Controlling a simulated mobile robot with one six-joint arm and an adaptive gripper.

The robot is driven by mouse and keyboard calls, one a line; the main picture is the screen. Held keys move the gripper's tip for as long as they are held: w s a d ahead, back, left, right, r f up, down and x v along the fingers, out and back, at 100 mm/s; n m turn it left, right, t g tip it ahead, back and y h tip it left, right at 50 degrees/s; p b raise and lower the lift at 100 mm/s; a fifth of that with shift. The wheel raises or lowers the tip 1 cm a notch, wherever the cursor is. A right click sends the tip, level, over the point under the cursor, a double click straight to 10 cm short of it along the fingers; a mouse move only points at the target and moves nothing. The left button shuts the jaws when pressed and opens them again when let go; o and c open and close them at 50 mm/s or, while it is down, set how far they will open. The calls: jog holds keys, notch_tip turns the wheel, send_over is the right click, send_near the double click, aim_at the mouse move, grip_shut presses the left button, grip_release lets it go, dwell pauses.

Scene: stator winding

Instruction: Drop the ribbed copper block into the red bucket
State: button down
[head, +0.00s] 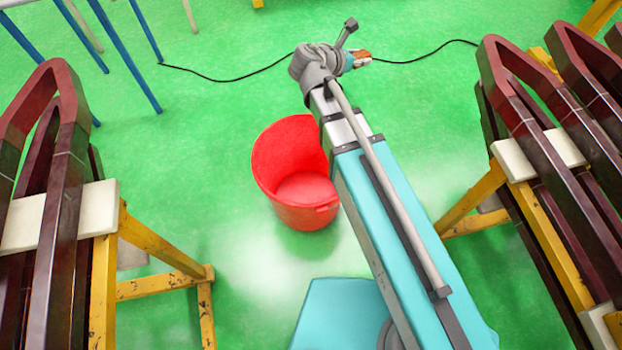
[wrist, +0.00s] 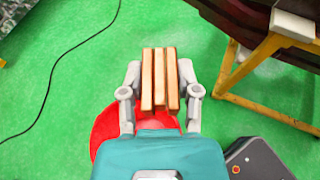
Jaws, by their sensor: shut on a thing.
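The ribbed copper block (wrist: 160,78) is between the fingers of my gripper (wrist: 160,84), which is shut on it, in the wrist view. In the head view the block (head: 362,57) shows small and orange-brown at the end of my arm, held above the floor. The red bucket (head: 270,158) stands upright on the green floor, left of my arm, and its visible inside looks empty. In the wrist view part of the bucket (wrist: 102,132) shows below and behind my gripper, mostly hidden by it. My gripper (head: 358,58) is small and partly hidden by the wrist in the head view.
Dark red coils on yellow stands flank the space, at the left (head: 62,195) and right (head: 540,130). A black cable (head: 225,80) lies on the floor behind. Blue legs (head: 146,58) stand at the upper left. Green floor around the bucket is clear.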

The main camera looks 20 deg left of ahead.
jog(key=shift+w+d, duration=0.1)
jog(key=shift+d, duration=0.05)
jog(key=shift+f, duration=0.1)
jog(key=shift+w+f+b, duration=0.1)
jog(key=shift+f+b, duration=0.45)
jog(key=shift+b, duration=0.15)
jog(key=w+a+f+n+y+b, duration=0.1)
jog(key=a+f+b, duration=0.4)
jog(key=f+b, duration=1.1)
jog(key=w+a+f+n+t+y+b, duration=0.1)
jog(key=a+f+b, duration=0.4)
jog(key=f+b, duration=1.1)
jog(key=w+a+f+n+t+y+b, duration=0.1)
jog(key=a+f+b, duration=0.4)
jog(key=f+b, duration=1.1)
jog(key=w+n+y, duration=0.1)
jog(key=n+y, duration=0.1)
jog(key=shift+w+a+y, duration=0.15)
jog(key=shift+a+y, duration=0.2)
jog(key=shift+y, duration=0.05)
jog(key=shift+f+b, duration=2.95)
